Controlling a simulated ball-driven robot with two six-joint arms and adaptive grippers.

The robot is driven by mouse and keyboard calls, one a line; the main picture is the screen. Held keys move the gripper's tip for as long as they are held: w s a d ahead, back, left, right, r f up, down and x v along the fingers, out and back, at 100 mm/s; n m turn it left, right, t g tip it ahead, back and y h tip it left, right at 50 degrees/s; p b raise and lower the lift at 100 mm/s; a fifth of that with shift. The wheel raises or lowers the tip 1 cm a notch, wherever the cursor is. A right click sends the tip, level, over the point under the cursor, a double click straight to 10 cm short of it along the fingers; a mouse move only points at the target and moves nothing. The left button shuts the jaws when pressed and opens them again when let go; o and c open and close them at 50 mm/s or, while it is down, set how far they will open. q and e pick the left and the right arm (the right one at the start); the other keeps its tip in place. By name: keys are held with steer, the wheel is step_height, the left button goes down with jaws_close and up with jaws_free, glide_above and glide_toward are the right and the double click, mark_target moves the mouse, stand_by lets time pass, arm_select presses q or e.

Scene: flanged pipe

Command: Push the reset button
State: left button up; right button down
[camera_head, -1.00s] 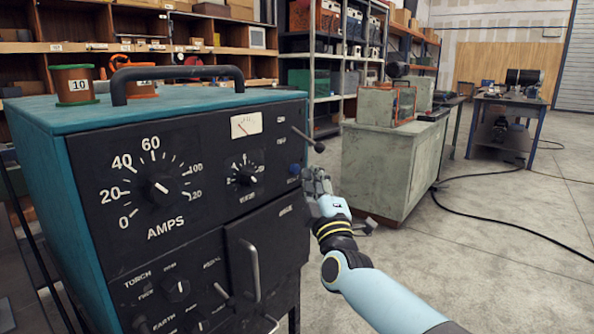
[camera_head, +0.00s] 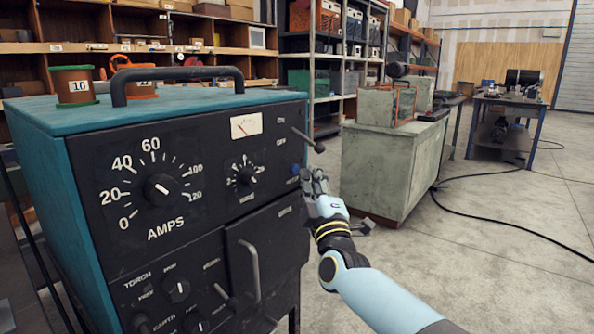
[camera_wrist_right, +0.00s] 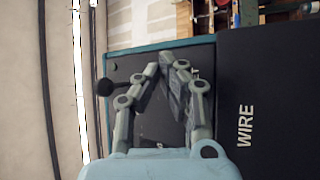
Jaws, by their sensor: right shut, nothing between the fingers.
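The welding machine (camera_head: 215,215) has a dark front panel and a teal case. A small blue button (camera_head: 294,169), likely the reset button, is at the panel's right side, below the switch lever (camera_head: 308,139). My right gripper (camera_head: 308,172) is shut and empty, its fingertips just right of the blue button. I cannot tell whether they touch it. In the right wrist view, the shut fingertips (camera_wrist_right: 166,68) point at the dark panel (camera_wrist_right: 150,122); the button cannot be made out there. My left gripper is not in view.
The lever's black ball (camera_wrist_right: 104,87) sticks out close beside the fingers. A large AMPS dial (camera_head: 160,187) and a handle (camera_head: 250,270) are on the panel. A grey-green cabinet (camera_head: 385,175) stands behind my right arm. Floor at the right is mostly clear, with a cable.

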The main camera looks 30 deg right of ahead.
steer(key=shift+w+a, duration=0.1)
steer(key=shift+w, duration=0.05)
steer(key=shift+w+a, duration=0.15)
steer(key=shift+w, duration=0.3)
stand_by(0.7)
steer(key=shift+s, duration=0.15)
steer(key=shift+s+d+p, duration=0.3)
steer(key=shift+s+p, duration=0.4)
steer(key=s+p, duration=0.1)
steer(key=s+d+p, duration=0.1)
steer(key=s, duration=0.1)
steer(key=s+d+p, duration=0.1)
steer(key=shift+s, duration=0.3)
